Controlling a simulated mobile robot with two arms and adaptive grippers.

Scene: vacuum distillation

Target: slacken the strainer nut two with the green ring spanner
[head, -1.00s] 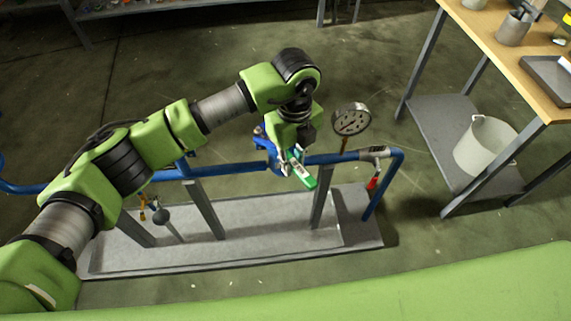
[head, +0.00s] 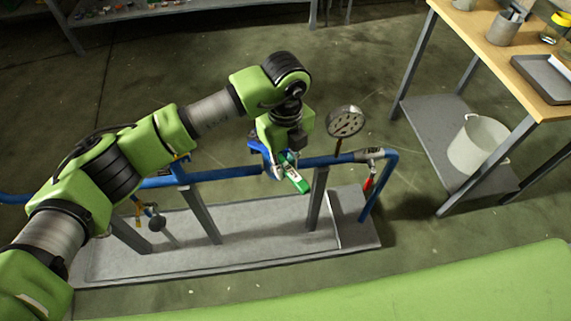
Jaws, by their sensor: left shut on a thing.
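My left gripper (head: 286,153) is over the blue strainer body (head: 259,147) on the blue pipe. It is shut on the green ring spanner (head: 297,181), whose green end sticks out below the gripper, towards the lower right. The spanner's other end and the strainer nut are hidden by the gripper and the strainer, so I cannot tell whether the ring is around the nut. My right gripper is not in view.
A round gauge (head: 345,121) stands on the pipe just right of my gripper. A red-handled valve (head: 368,183) is near the pipe's right bend. A grey skid (head: 180,262) lies below. A wooden-topped bench (head: 495,45) with a white bucket (head: 478,146) below is at the right.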

